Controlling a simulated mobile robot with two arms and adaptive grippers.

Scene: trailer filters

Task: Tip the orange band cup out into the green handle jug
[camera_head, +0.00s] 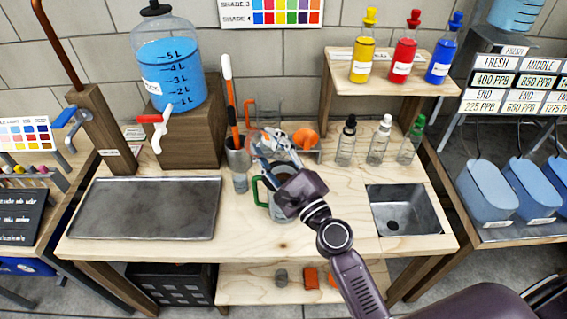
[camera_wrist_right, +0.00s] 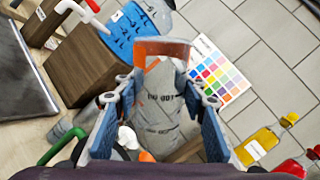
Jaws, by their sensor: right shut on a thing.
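My right gripper (camera_head: 277,158) is shut on a clear cup, taken as the orange band cup (camera_wrist_right: 164,108), above the table. In the right wrist view, the cup's greyish wall with dark print lies between my fingers (camera_wrist_right: 158,112), and an orange shape shows at its far end. My gripper partly hides the cup in the head view; its tilt and contents are unclear. The green handle jug (camera_head: 276,208) stands on the table just below my gripper, partly hidden by it. Its green handle (camera_wrist_right: 62,138) shows at the lower left of the wrist view. My left gripper is not in view.
A clear jug with an orange handle (camera_head: 250,115) stands behind. A holder with tall tools (camera_head: 238,160) is left of my gripper, and an orange round piece (camera_head: 305,138) is right. Dropper bottles (camera_head: 378,143) and a sink (camera_head: 403,211) lie further right. A metal tray (camera_head: 147,208) lies left.

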